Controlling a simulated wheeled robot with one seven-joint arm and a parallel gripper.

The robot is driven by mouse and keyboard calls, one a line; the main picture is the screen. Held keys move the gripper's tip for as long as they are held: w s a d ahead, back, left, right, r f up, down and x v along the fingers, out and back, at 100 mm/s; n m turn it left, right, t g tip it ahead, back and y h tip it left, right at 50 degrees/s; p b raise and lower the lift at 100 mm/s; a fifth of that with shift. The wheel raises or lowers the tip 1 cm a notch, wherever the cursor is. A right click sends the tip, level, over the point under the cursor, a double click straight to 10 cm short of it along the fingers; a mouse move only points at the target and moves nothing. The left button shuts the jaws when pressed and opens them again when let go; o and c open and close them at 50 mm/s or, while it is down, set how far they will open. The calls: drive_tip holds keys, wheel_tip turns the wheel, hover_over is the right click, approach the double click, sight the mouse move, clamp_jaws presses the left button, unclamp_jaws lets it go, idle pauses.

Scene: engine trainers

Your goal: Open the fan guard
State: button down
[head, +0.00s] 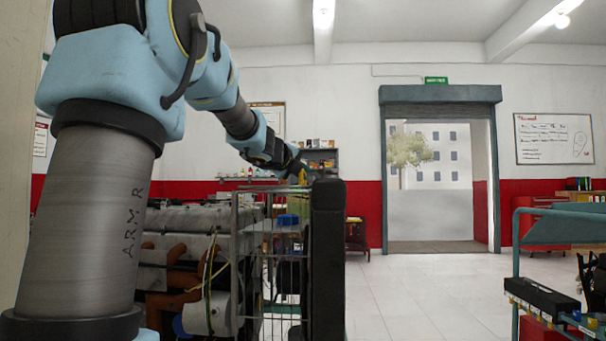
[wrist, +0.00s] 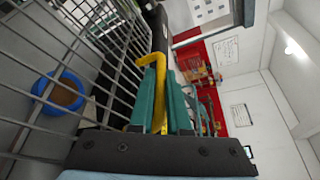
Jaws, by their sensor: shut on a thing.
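The fan guard (wrist: 98,52) is a grey wire grid filling the left of the wrist view. It also shows in the head view (head: 240,262) as an upright wire frame at the end of the engine trainer. A bent yellow handle (wrist: 157,62) stands at the guard's edge, next to a dark upright panel. My gripper (wrist: 161,82) is shut on the yellow handle, with its teal fingers on either side. In the head view my gripper (head: 298,169) is at the top of the guard, partly hidden by my arm. I cannot tell whether the guard stands ajar.
A thick black panel (head: 327,262) stands upright right of the guard. The engine (head: 180,250) with brown pipes is to the left, partly behind my arm. A blue ring (wrist: 60,92) shows behind the bars. A teal cart (head: 545,300) stands at right. The floor between is clear.

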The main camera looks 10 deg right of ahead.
drive_tip(key=shift+w+a+r+n, duration=0.1)
drive_tip(key=shift+a+r+n, duration=0.2)
drive_tip(key=shift+r, duration=0.3)
drive_tip(key=w+a+r+n+t+h, duration=0.1)
drive_tip(key=a+r+n+t, duration=0.1)
drive_tip(key=a+r+n, duration=0.2)
drive_tip(key=w+a+r+n+t+h, duration=0.1)
drive_tip(key=w+a+r+n+t, duration=0.1)
drive_tip(key=a+n, duration=0.8)
drive_tip(key=shift+w+r+n+t+p, duration=0.35)
drive_tip(key=shift+r+t, duration=0.45)
drive_tip(key=shift+r, duration=0.35)
drive_tip(key=c, duration=0.9)
unclamp_jaws()
drive_tip(key=shift+s+a, duration=0.1)
drive_tip(key=b+v, duration=0.1)
drive_tip(key=v, duration=0.9)
drive_tip(key=shift+s+a+f+b, duration=0.1)
drive_tip(key=shift+s+a+b, duration=0.05)
drive_tip(key=shift+s+b, duration=0.2)
